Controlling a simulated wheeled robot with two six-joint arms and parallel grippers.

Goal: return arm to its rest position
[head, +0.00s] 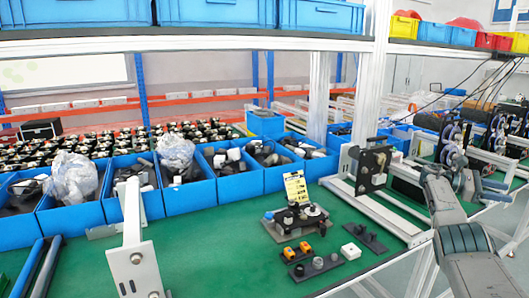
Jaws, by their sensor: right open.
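My right arm (462,243) comes in from the lower right corner and is raised beyond the right end of the green table. My right gripper (486,188) is at its far end, open, near the machinery at the right. Its fingers are small and hard to separate from the parts behind them. I see nothing held in it. It is apart from the small parts on the table. My left arm and left gripper are not in view.
A fixture with black blocks (300,216) and small parts stands on the green table (215,255). A black device on an aluminium rail (376,204) is left of my arm. Blue bins (190,197) line the back. A white bracket (135,268) stands front left.

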